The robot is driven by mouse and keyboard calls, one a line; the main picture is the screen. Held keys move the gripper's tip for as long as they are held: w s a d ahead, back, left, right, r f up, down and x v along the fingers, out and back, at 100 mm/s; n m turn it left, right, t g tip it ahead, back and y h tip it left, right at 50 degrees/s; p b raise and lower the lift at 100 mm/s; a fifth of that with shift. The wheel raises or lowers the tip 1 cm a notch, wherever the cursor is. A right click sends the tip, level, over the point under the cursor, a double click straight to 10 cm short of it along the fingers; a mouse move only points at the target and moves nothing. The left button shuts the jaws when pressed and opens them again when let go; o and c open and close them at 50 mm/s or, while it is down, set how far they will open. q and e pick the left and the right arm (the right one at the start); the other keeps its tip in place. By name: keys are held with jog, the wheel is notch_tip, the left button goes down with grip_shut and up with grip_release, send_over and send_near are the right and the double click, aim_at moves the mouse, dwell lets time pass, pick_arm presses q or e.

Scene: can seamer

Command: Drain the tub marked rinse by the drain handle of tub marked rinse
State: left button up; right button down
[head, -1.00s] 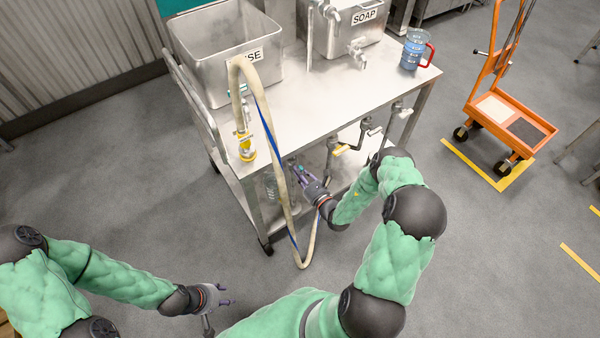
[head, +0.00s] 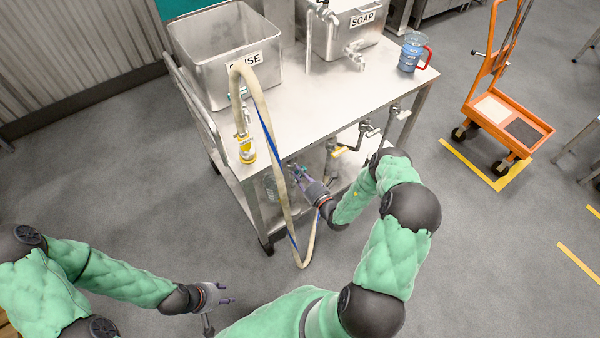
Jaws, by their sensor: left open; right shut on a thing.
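The tub marked rinse (head: 205,72) is a square steel tub at the back left of the steel table; the hose partly covers its label. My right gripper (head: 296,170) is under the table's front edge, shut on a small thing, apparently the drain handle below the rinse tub. The handle is mostly hidden by the fingers and too small to make out. My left gripper (head: 228,301) is open and empty, low over the floor at the front left, away from the table.
A beige hose (head: 279,185) loops down in front of the table, just left of my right gripper. The soap tub (head: 345,40) and a blue jug (head: 412,52) stand further right. An orange cart (head: 510,125) is at right.

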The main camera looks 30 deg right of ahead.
jog(key=shift+m, duration=1.1)
jog(key=shift+d, duration=0.1)
jog(key=c, duration=1.1)
grip_release()
jog(key=shift+s, duration=0.1)
jog(key=s, duration=0.8)
jog(key=s+d, duration=0.1)
jog(key=s, duration=0.2)
jog(key=shift+s, duration=0.4)
